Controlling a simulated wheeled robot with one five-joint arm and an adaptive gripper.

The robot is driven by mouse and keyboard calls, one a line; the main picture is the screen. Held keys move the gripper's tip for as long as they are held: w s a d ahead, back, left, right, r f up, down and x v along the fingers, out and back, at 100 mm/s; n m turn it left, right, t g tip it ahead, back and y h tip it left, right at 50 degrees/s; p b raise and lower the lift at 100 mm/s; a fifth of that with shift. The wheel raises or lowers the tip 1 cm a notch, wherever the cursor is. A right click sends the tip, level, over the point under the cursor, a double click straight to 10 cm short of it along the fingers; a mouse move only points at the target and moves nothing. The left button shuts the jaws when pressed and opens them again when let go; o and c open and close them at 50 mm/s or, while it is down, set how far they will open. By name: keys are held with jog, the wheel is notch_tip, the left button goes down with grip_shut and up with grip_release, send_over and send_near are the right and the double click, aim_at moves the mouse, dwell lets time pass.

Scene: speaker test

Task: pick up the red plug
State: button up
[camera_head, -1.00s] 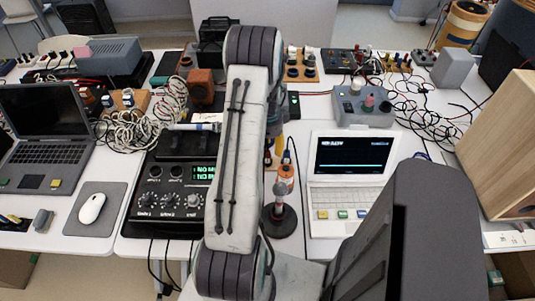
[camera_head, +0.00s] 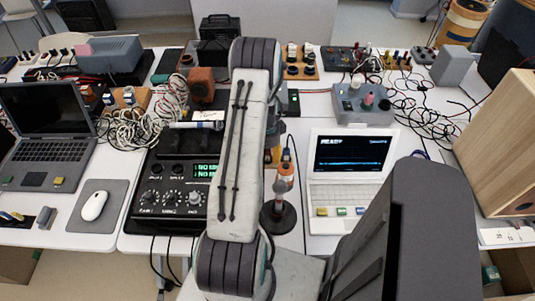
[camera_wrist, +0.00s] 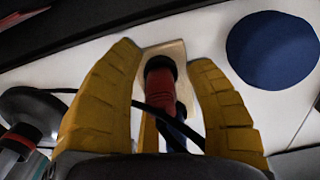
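The red plug (camera_wrist: 160,88), a short red cylinder with a black top end, shows in the wrist view over a pale wooden piece (camera_wrist: 175,52). My gripper (camera_wrist: 163,58) has two yellow ribbed fingers, spread apart on either side of the plug with gaps showing. In the head view my arm hides the plug and most of my gripper; only a little yellow (camera_head: 272,155) shows beside the arm.
A dark blue disc (camera_wrist: 272,50) lies right of my gripper. In the head view, an orange bottle (camera_head: 286,172) and a round black stand (camera_head: 278,218) are close beside my arm. A white laptop (camera_head: 350,185) is right, a black knobbed device (camera_head: 170,195) left.

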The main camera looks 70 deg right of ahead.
jog(key=c, duration=0.8)
jog(key=shift+r, duration=0.1)
